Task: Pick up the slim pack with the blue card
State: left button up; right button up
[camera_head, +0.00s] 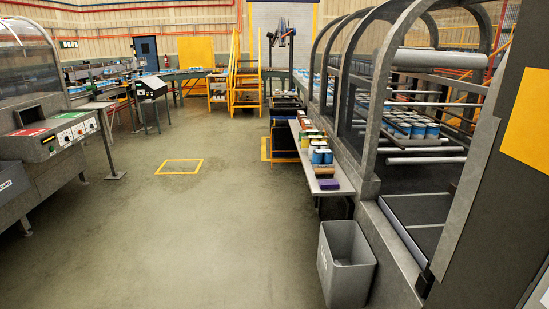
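A narrow grey side table (346,182) runs along the right-hand machine and holds a row of small packs. Near its front end, two blue packs with pale tops (321,157) stand side by side. A brown pack (323,170) is in front of them, and a flat purple item (329,184) lies nearest the front end. Packs with yellow, green and dark parts stand farther back. At this distance I cannot tell which one is the slim pack with the blue card. Neither of my grippers is in view.
A grey bin (346,265) stands on the floor in front of the table, beside the caged machine (375,215). Blue-wrapped cans (410,127) sit inside that machine. A control console (62,140) stands at the left. The middle floor (190,220) is clear.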

aim_at(321, 158)
jog(key=i, duration=1.5)
jog(key=i+z, duration=0.1)
jog(key=i, duration=0.7)
jog(key=i+j+z, duration=0.15)
jog(key=i, duration=0.6)
